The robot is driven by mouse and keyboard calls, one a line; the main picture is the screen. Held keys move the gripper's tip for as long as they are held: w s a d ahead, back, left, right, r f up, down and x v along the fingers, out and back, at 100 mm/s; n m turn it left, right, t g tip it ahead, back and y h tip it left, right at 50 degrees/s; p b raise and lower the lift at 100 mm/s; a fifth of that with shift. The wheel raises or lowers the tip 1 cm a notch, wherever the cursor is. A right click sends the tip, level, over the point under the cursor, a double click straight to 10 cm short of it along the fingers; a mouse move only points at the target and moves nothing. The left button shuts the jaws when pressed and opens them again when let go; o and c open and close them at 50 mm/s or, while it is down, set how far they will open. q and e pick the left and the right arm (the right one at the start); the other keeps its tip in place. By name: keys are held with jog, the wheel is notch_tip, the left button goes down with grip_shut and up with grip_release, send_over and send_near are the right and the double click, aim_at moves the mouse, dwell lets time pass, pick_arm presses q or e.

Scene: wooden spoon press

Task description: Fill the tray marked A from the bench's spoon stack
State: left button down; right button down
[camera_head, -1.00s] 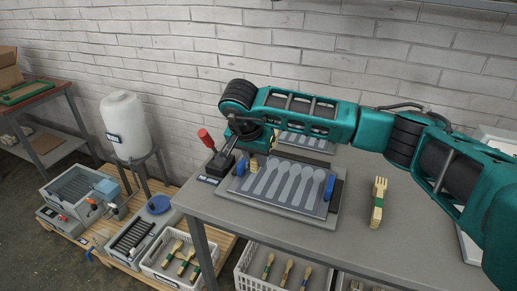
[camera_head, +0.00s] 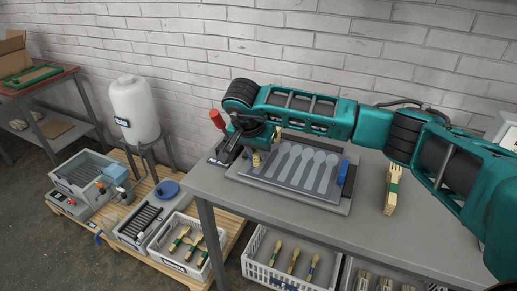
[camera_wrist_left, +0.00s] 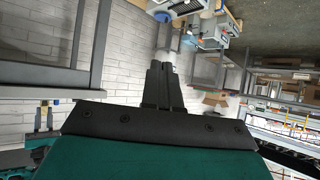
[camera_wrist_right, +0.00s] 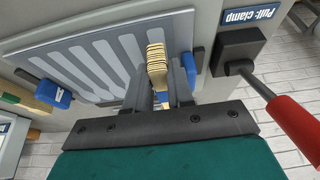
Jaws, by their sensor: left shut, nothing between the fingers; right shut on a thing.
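My right gripper (camera_wrist_right: 160,95) is shut on a short stack of pale wooden spoons (camera_wrist_right: 157,62), held over the edge of a grey tray. The grey tray (camera_head: 262,177) lies on the bench with a row of spoon-shaped recesses, which look empty. My left gripper (camera_wrist_left: 165,88) is shut and empty, away from the bench.
A red-handled clamp lever (camera_head: 217,119) stands left of the tray, with its handle (camera_wrist_right: 295,130) close to my right gripper. A green-banded stack of wooden forks (camera_head: 392,188) is on the bench at right. White baskets (camera_head: 290,262) of utensils stand below. The bench front is clear.

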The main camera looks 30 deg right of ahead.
jog(key=shift+f+b, duration=0.35)
jog(key=shift+f, duration=0.3)
jog(key=shift+f+b, duration=0.35)
jog(key=shift+f, duration=0.2)
jog(key=shift+s+d+r+p, duration=0.15)
jog(key=shift+r+p, duration=0.05)
jog(key=shift+p, duration=0.1)
jog(key=shift+s+d+p, duration=0.35)
jog(key=shift+s+d, duration=0.15)
jog(key=shift+s, duration=0.1)
jog(key=shift+s+d, duration=0.35)
jog(key=shift+s, duration=0.05)
jog(key=shift+s+d+p, duration=0.65)
jog(key=shift+s, duration=0.1)
jog(key=shift+s+d+p, duration=0.3)
jog(key=shift+s+d, duration=0.15)
jog(key=shift+s, duration=0.1)
jog(key=shift+s+d, duration=0.35)
jog(key=shift+s, duration=0.05)
jog(key=shift+s+d+p, duration=0.3)
jog(key=shift+s+d, duration=0.5)
jog(key=shift+s, duration=0.2)
pick_arm(q)
jog(key=shift+s+a+r, duration=0.15)
jog(key=shift+a+r, duration=0.25)
jog(key=shift+r, duration=0.2)
pick_arm(e)
jog(key=shift+s+d, duration=2.2)
jog(key=shift+s, duration=0.3)
